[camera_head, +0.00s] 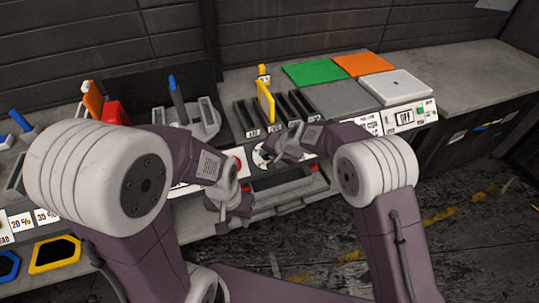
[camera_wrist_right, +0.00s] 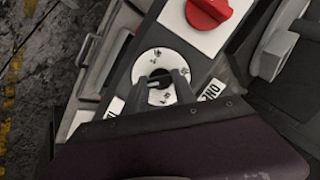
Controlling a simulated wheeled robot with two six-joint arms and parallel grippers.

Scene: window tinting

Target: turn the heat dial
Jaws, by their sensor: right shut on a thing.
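The heat dial, as it appears, is a dark knob on a round white scale plate with black markings (camera_wrist_right: 171,60). It sits on the front panel of the bench, and part of the white plate shows in the head view (camera_head: 260,155). My right gripper (camera_wrist_right: 160,82) is over the plate with its fingers shut on the knob. In the head view my right gripper (camera_head: 278,156) reaches the panel from the right and hides much of the dial. My left gripper (camera_head: 226,220) hangs in front of the bench edge, away from the dial; its finger gap is unclear.
A red knob (camera_wrist_right: 206,9) on a white plate sits beside the dial. Green (camera_head: 314,72) and orange (camera_head: 363,64) sheets lie at the back. The right benchtop (camera_head: 455,70) is bare.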

